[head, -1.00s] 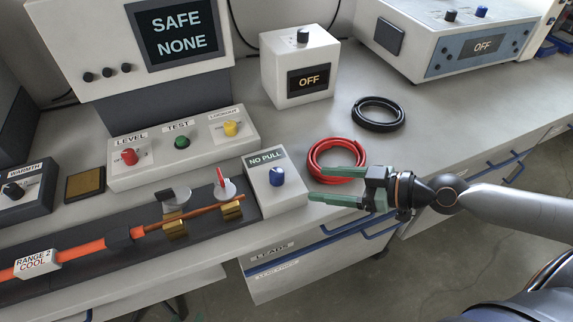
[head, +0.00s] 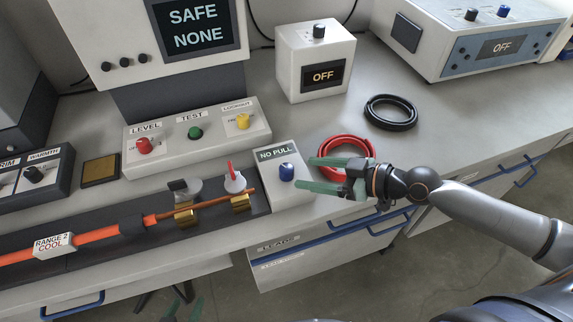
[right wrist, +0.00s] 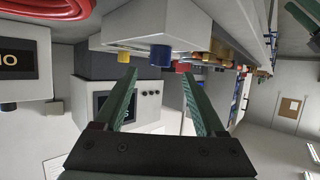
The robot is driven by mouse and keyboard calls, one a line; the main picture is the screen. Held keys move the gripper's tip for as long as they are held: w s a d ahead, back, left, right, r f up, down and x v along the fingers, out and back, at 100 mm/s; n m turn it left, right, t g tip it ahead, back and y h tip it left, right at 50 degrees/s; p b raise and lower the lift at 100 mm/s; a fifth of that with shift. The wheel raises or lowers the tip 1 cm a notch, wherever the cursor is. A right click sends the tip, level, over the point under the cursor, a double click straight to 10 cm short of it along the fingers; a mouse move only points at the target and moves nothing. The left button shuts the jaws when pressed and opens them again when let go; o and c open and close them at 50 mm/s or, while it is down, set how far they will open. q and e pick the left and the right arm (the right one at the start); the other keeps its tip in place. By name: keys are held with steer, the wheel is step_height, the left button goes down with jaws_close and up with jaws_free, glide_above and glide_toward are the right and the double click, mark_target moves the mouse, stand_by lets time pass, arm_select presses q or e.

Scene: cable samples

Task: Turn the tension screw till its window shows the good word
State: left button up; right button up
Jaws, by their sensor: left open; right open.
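The tension screw appears to be the blue knob (head: 287,172) on a small white box (head: 291,196). Its window (head: 278,153) reads "NO PULL". My right gripper (head: 305,174) is open and empty just right of the knob, fingers pointing at it. In the right wrist view the blue knob (right wrist: 161,56) lies between and just beyond the two open fingertips (right wrist: 158,73). No contact shows. My left gripper (head: 184,308) shows only as green fingertips at the bottom edge, open, below the bench front.
A red cable coil (head: 345,150) lies just behind my right gripper. The tester screen (head: 195,25) reads "SAFE NONE". A black coil (head: 390,112) lies farther back.

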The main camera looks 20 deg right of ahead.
mark_target(293, 171)
steer(key=shift+p+x, duration=0.4)
steer(key=shift+x, duration=3.15)
jaws_close()
